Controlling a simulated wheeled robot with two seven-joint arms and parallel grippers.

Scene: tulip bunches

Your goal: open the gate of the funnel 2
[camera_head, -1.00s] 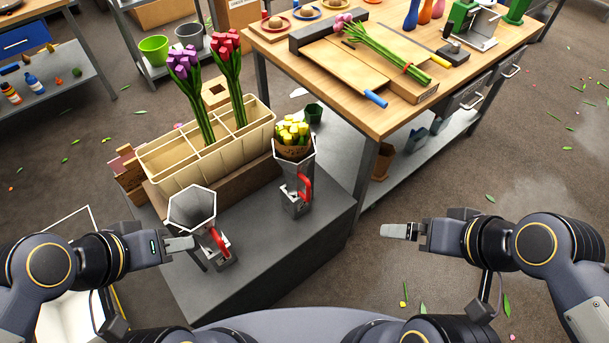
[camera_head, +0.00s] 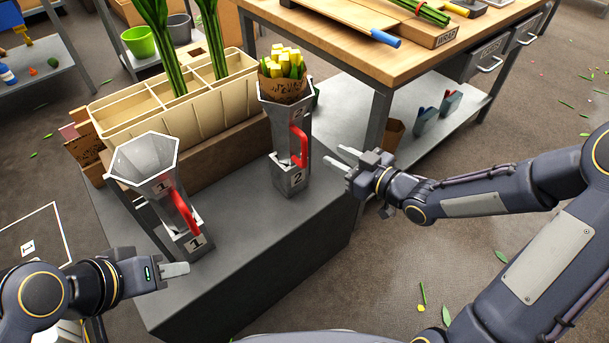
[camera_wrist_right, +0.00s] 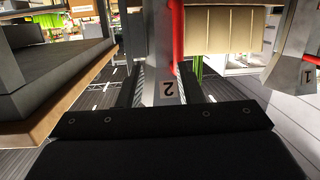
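Funnel 2 (camera_head: 288,120) is a grey metal funnel marked 2 with a red gate handle (camera_head: 299,148) on its right side. A bunch of yellow tulips in brown paper (camera_head: 285,84) sits in its top. My right gripper (camera_head: 342,158) is open and empty, just right of funnel 2's lower body and apart from it. In the right wrist view, funnel 2 (camera_wrist_right: 168,88) appears upside down, ahead between the two open fingers, with the red handle (camera_wrist_right: 177,35) above the label. My left gripper (camera_head: 187,269) is low at the left, seen side-on, so its opening is unclear.
Funnel 1 (camera_head: 148,160) with its own red handle stands empty at the left on the grey stand (camera_head: 255,245). A cream divided crate (camera_head: 190,115) is behind the funnels. The wooden table (camera_head: 385,62) and its leg stand behind my right gripper.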

